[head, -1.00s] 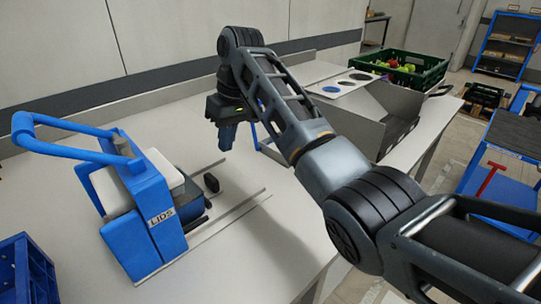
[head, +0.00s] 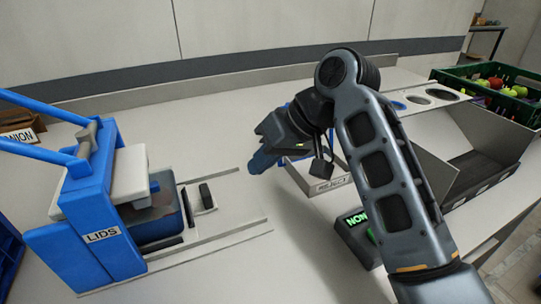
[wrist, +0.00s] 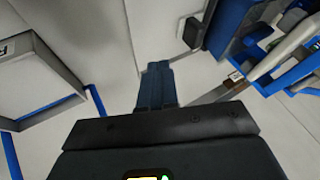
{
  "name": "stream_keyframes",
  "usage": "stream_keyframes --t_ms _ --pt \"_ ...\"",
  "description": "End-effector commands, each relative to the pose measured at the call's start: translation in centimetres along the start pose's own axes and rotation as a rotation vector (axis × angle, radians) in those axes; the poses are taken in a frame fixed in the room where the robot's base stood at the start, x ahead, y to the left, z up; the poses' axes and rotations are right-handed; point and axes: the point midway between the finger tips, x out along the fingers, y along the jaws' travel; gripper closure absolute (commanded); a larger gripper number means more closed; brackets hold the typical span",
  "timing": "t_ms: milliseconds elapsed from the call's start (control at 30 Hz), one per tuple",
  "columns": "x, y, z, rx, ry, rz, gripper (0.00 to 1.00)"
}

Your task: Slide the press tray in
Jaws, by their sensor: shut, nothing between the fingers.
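The blue lid press (head: 90,225), labelled LIDS, stands at the left of the table with its blue handle (head: 40,150) raised. Its press tray (head: 160,218) sits between two rails, partly under the white press head, with a dark handle (head: 206,196) on its right side. A dark, bluish container appears to be on the tray; its contents are hidden. My gripper (head: 258,163) is shut and empty above the table, to the right of the tray handle and apart from it. In the wrist view the shut blue fingers (wrist: 157,85) point toward the table, with the tray handle (wrist: 191,32) beyond them.
A blue-edged open frame (head: 325,178) and a dark box with green lettering (head: 357,222) stand right of my gripper. A grey chute (head: 470,150) and a green crate of produce (head: 500,85) are farther right. The table between gripper and tray is clear.

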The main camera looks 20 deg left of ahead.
Motion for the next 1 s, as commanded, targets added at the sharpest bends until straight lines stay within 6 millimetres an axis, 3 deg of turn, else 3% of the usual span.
stream_keyframes --t_ms 300,600,1000 --pt "6.3 0.0 0.1 0.0 -0.003 0.0 1.0" --pt "7.7 -3.1 0.0 -0.001 0.0 0.002 1.0" --pt "7.9 -3.5 0.0 0.0 0.0 0.002 1.0"
